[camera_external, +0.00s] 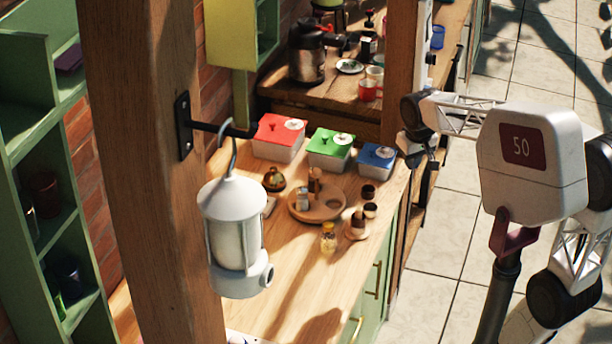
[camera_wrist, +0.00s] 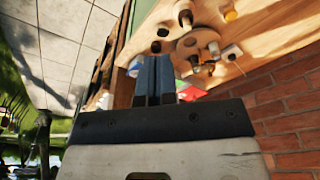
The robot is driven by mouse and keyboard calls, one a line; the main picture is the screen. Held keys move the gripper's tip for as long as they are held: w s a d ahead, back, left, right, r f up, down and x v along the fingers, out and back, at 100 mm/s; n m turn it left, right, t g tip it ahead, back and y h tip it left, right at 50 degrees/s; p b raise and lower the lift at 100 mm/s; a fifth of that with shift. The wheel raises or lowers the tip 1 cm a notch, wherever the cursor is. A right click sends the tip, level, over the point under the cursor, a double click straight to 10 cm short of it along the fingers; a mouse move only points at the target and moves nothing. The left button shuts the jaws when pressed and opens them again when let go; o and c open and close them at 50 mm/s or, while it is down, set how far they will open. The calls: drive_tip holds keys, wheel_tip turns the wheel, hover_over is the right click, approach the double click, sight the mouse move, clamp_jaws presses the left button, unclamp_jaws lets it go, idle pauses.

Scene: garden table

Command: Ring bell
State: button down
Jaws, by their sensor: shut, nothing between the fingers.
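A small brass, dome-shaped bell (camera_external: 274,179) stands on the wooden counter (camera_external: 290,262), left of a round wooden tray (camera_external: 299,211). I cannot make out the bell for certain in the wrist view. My gripper (camera_external: 418,158) is above the counter's right edge, near the blue-lidded box and well to the right of the bell. In the wrist view, the two fingers (camera_wrist: 155,60) are together with nothing between them.
Boxes with red (camera_external: 277,131), green (camera_external: 329,144) and blue (camera_external: 377,157) lids line the back. Small cups (camera_external: 368,192) and a yellow jar (camera_external: 328,238) stand near the tray. A lantern (camera_external: 234,225) hangs from the wooden post (camera_external: 150,170) in front.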

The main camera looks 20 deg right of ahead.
drive_tip(key=w+a, duration=0.4)
drive_tip(key=w, duration=0.9)
drive_tip(key=n+g, duration=0.2)
hover_over(273, 168)
wheel_tip(273, 168, down, 18)
drive_tip(key=shift+f, duration=0.2)
drive_tip(key=shift+f, duration=0.15)
drive_tip(key=shift+f, duration=2.7)
